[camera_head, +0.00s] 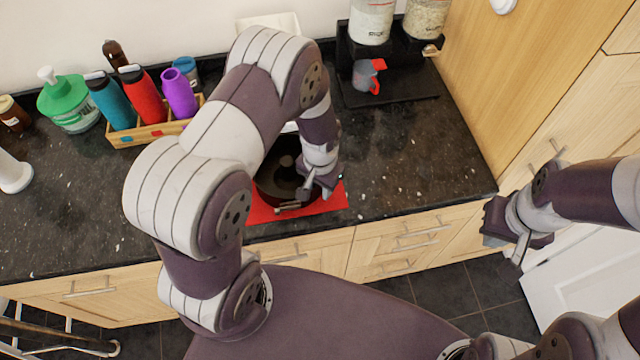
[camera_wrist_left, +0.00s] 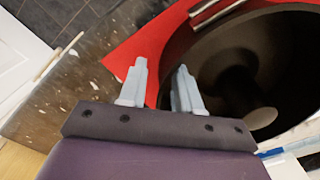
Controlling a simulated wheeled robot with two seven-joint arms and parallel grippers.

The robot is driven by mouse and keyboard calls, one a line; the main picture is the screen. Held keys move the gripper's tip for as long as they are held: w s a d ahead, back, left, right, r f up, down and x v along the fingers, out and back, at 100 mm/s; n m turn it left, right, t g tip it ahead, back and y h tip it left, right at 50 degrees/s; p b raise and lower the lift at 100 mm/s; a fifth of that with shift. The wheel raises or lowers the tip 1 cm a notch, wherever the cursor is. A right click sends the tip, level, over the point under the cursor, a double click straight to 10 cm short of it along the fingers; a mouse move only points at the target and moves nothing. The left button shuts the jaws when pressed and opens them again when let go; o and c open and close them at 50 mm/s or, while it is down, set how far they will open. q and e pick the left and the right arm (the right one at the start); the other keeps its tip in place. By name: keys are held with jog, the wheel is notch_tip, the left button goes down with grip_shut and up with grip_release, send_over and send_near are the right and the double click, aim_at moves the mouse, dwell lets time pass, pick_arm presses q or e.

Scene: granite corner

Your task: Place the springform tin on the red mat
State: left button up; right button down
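The springform tin (camera_head: 272,185) is dark and round with a raised centre tube. It stands over the red mat (camera_head: 332,203), partly hidden behind my left arm. My left gripper (camera_head: 308,188) is at the tin's right side. A metal clasp (camera_wrist_left: 215,12) shows on the tin's side. My right gripper (camera_head: 518,245) hangs beyond the counter's front edge, and its fingers are unclear.
A wooden crate (camera_head: 142,136) with several bottles stands at the back left, beside a green pump bottle (camera_head: 68,103). A black stand (camera_head: 385,98) with jars and a measuring cup (camera_head: 366,77) is at the back right. The dark counter (camera_head: 425,165) is clear on the right.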

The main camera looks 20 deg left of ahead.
pick_arm(q)
jog(key=shift+r, duration=0.35)
notch_tip(320, 180, up, 11)
jog(key=b, duration=0.2)
jog(key=s+a+r+n+t, duration=0.1)
jog(key=s+r, duration=0.3)
jog(key=s, duration=0.4)
jog(key=shift+s+a+r+n, duration=0.3)
jog(key=shift+a+n, duration=0.25)
jog(key=shift+n, duration=0.15)
